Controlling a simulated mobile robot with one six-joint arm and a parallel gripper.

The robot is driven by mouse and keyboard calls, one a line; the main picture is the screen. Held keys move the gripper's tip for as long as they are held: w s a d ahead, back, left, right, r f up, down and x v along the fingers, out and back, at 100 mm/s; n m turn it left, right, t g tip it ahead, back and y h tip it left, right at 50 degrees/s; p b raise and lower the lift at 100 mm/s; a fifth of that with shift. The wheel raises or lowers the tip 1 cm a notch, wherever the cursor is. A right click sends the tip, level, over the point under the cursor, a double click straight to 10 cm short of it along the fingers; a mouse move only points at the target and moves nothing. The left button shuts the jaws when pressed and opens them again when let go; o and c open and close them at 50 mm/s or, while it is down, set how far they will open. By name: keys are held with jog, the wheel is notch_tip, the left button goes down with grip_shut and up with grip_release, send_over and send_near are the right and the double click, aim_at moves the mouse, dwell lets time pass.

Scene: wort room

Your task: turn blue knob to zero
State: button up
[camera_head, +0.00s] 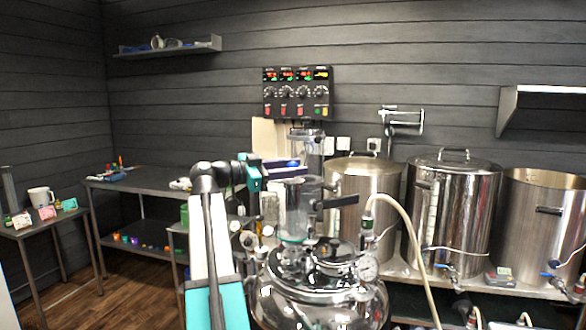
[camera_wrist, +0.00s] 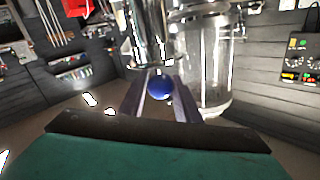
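A round blue knob (camera_wrist: 160,88) shows in the wrist view, between the far ends of my gripper's two grey fingers. My gripper (camera_wrist: 160,92) has its fingers apart, one on each side of the knob; I see no clear contact. In the head view my gripper (camera_head: 285,168) is left of the glass column, and a small blue spot of the knob (camera_head: 293,163) shows at its fingertips. The knob's pointer and scale cannot be made out.
A steel vessel with glass column (camera_head: 297,205) stands close by my arm. Steel kettles (camera_head: 455,200) line the right side. A control panel (camera_head: 297,92) with several dials hangs on the wall. A dark table (camera_head: 145,180) stands at left; floor is free before it.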

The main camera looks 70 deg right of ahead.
jog(key=c, duration=0.5)
jog(key=shift+c, duration=0.2)
jog(key=shift+s+a+f+n+t+h+b, duration=0.1)
jog(key=shift+n+t+h+b, duration=0.25)
jog(key=shift+n+t+h, duration=0.2)
jog(key=n+t+h+b, duration=0.1)
jog(key=n+t+h, duration=0.1)
jog(key=t, duration=0.1)
jog(key=shift+t, duration=0.25)
jog(key=shift+n+t+h+p, duration=0.65)
jog(key=shift+n+t+h, duration=0.3)
jog(key=shift+n+t, duration=1.45)
jog(key=shift+n+t+p, duration=0.35)
jog(key=shift+t+p, duration=0.35)
jog(key=shift+t, duration=0.8)
jog(key=shift+n+t+p, duration=0.3)
jog(key=shift+n+t, duration=0.1)
jog(key=shift+t, duration=0.1)
jog(key=o, duration=1.1)
jog(key=shift+c, duration=0.2)
